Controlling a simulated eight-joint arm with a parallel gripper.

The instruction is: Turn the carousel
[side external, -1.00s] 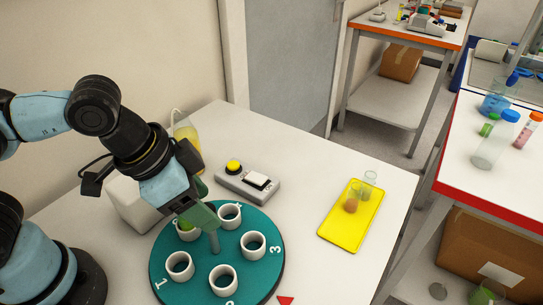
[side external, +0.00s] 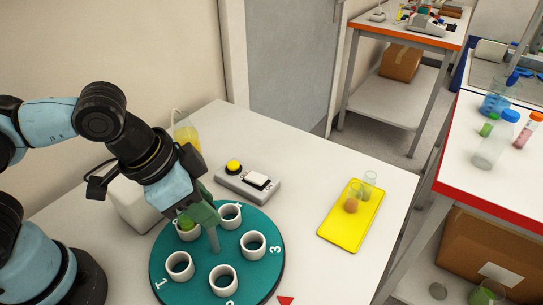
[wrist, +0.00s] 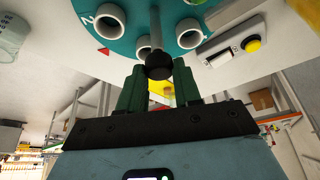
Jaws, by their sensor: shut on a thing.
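The carousel (side external: 247,220) is a round teal disc with several white numbered cup holders, standing on the white table. A grey post (side external: 214,240) rises from its middle; in the wrist view the post (wrist: 155,25) ends in a black knob (wrist: 158,66). My gripper (side external: 207,214) is at the top of the post, its green fingers (wrist: 158,85) on both sides of the knob and shut on it. A green thing (side external: 187,224) shows in the holder at the back left, partly hidden by my gripper. A red triangle (side external: 285,299) marks the table by the carousel's front right edge.
A grey box with a yellow button (side external: 233,167) and a white switch (side external: 256,181) lies behind the carousel. A yellow tray (side external: 340,236) with two small clear vessels is at the right. A flask with yellow liquid (side external: 187,135) stands at the back left. The table between carousel and tray is clear.

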